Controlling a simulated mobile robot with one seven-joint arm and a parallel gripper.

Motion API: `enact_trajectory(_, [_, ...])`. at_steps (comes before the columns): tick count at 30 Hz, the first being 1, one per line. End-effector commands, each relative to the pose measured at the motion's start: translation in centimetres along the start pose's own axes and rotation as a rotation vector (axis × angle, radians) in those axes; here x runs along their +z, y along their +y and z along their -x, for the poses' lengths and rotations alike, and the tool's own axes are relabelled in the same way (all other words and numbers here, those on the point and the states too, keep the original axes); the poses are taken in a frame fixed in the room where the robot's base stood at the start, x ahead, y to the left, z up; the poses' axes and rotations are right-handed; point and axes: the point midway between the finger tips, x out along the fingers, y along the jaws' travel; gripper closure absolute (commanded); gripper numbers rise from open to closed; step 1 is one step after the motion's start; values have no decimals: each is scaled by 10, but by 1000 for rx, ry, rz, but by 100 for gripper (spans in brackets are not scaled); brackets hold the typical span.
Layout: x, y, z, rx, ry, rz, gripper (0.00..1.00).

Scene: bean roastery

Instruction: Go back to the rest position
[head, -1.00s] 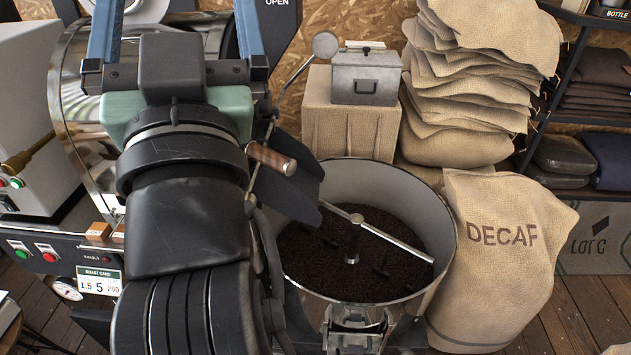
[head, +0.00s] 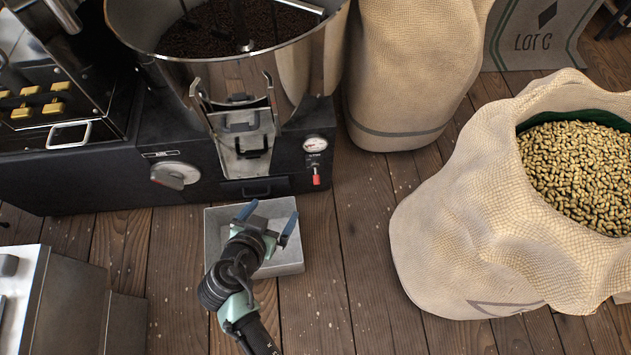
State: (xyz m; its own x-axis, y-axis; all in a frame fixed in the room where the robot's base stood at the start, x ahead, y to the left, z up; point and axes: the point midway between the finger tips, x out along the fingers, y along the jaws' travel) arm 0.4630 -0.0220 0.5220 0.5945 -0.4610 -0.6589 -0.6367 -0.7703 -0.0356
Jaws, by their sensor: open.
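My gripper (head: 267,222) is in the lower middle of the head view, with its two blue fingers spread apart and nothing between them. It is above or over a grey open bin (head: 291,258) on the floor; I cannot tell how high. My arm reaches it from the bottom edge and hides the bin's left part.
The cooling drum (head: 212,82) with dark beans stands behind, on a black base with a chute, a gauge (head: 315,145) and a red-handled lever. An open sack (head: 470,230) of pale green beans fills the right. Bare wooden floor (head: 362,260) lies between.

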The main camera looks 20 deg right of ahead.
Motion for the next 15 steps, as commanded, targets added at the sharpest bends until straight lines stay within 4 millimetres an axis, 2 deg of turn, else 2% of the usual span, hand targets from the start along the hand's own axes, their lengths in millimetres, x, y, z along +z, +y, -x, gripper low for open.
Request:
enact_trajectory(1, [20, 8, -8, 20, -12, 4, 0])
enact_trajectory(4, [34, 16, -12, 43, -20, 7, 0])
enact_trajectory(8, [38, 18, -24, 50, -21, 6, 0])
enact_trajectory(15, [40, 20, -69, 50, -21, 4, 0])
